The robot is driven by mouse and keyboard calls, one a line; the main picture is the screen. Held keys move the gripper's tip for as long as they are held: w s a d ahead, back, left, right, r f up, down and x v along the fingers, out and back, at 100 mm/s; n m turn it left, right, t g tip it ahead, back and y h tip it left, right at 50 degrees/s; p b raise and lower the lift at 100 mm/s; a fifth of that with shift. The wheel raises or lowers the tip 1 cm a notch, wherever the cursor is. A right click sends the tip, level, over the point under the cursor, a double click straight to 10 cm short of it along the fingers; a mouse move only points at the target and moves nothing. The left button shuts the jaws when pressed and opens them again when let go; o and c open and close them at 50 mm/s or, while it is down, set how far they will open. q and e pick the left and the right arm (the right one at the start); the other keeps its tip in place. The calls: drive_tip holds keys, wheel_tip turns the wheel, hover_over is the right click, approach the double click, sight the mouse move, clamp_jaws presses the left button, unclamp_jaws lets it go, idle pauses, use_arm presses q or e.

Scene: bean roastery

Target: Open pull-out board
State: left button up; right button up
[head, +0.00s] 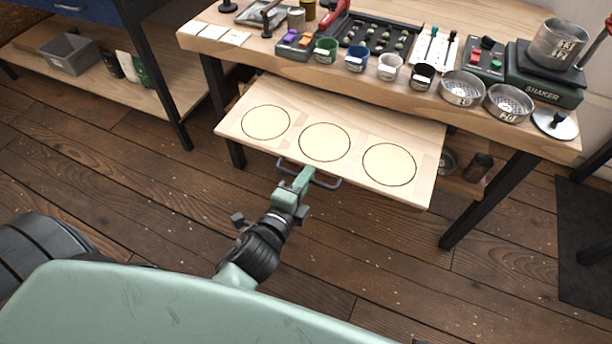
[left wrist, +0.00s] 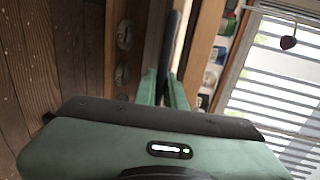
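The pull-out board (head: 424,160) is a pale wooden panel with three ringed circles. It sticks out well beyond the front of the wooden table (head: 290,68), under its top. A dark bar handle (head: 328,184) runs along the middle of its front edge. My left gripper (head: 302,177) is at this handle, its green fingers on either side of the bar. In the left wrist view the fingers (left wrist: 164,88) close in on the dark bar (left wrist: 174,45) from both sides. My right gripper is out of view.
Cups, sieve tins (head: 462,88) and a shaker (head: 545,80) crowd the table top. A black table leg (head: 490,200) stands right of the board. A low shelf (head: 110,80) is at upper left. The wooden floor in front of the board is clear around my arm.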

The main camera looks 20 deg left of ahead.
use_arm(q)
drive_tip(key=o, duration=0.4)
drive_tip(key=v, duration=0.7)
drive_tip(key=shift+s+r, duration=0.1)
drive_tip(key=shift+s, duration=0.3)
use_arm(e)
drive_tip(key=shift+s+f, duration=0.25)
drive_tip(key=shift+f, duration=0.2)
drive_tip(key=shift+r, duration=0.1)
